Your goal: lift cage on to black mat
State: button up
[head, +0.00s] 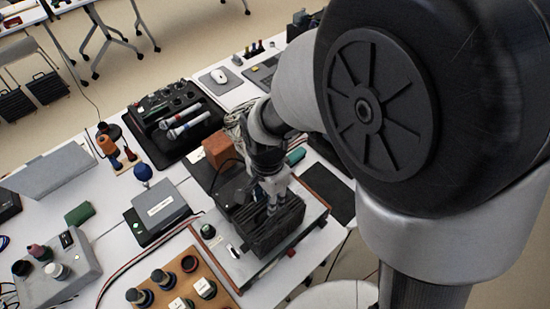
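A dark slatted box that looks like the cage (277,232) stands on a grey-topped platform near the front of the table. My gripper (271,207) points down at the top of the cage, with its fingertips at or just over the upper edge. The fingertips are small and dark against the cage, so I cannot tell whether they grip it. A flat black mat (332,194) lies to the right of the platform, near the table's right edge. It is empty where it shows. My own arm hides part of the area behind it.
The platform (225,262) has a red part at its front. A wooden board (172,270) with several knobs stands at front left. A brown block (221,151) and a black tray with microphones (160,140) lie behind. A grey box (160,211) stands left.

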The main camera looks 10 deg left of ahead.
notch_tip(320, 180, down, 4)
jog(key=shift+s+f+b, duration=0.1)
jog(key=shift+f+b, duration=0.05)
jog(key=shift+b, duration=0.55)
grip_shut()
jog(key=shift+a, duration=0.1)
